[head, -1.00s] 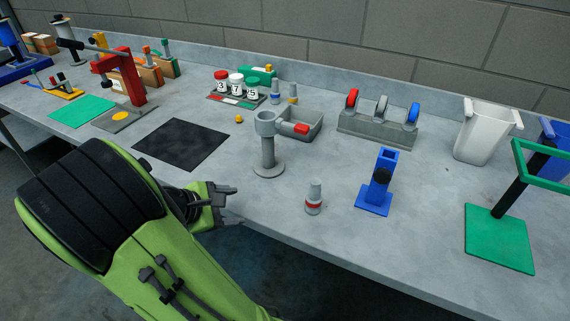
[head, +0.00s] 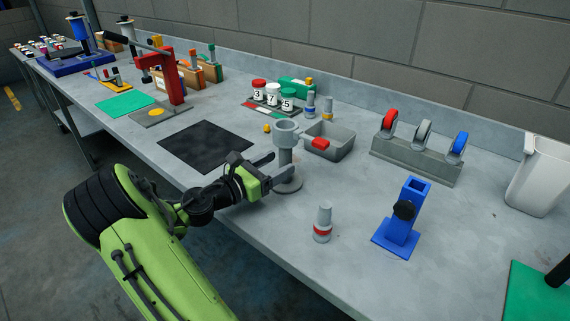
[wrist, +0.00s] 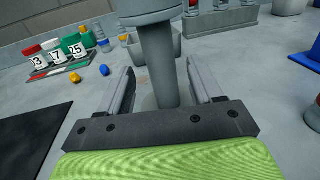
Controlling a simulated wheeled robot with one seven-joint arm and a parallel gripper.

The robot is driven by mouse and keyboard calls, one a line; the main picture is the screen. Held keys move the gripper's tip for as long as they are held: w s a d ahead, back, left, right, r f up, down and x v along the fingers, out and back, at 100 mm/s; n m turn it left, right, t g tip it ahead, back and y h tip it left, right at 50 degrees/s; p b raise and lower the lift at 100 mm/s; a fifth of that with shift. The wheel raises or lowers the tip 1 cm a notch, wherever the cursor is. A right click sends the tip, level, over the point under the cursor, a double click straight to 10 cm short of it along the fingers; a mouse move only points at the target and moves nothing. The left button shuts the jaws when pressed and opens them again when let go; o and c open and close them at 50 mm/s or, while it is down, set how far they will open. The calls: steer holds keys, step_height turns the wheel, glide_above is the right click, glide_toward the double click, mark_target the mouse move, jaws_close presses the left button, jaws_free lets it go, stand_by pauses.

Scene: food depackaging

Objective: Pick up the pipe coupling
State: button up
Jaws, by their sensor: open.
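A grey pipe-like piece (head: 286,135) stands upright on the bench, with a wide cup-like top, a narrower stem and a round base. It fits the pipe coupling best, but I cannot be sure. In the wrist view its stem (wrist: 158,65) rises between the two fingers, with a gap on each side. My gripper (head: 280,164) is open at the lower stem, low over the bench; in the wrist view it (wrist: 161,82) holds nothing. A smaller grey piece with a red band (head: 323,225) stands upright at the front right of it.
A black mat (head: 205,147) lies left. Numbered jars (head: 272,95) stand at the back. The bench's front edge runs below my gripper.

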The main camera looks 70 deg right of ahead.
mark_target(280, 162)
steer(key=x, duration=0.3)
steer(key=shift+s+d+b, duration=0.3)
steer(key=shift+s, duration=0.05)
steer(key=shift+w, duration=0.1)
jaws_close()
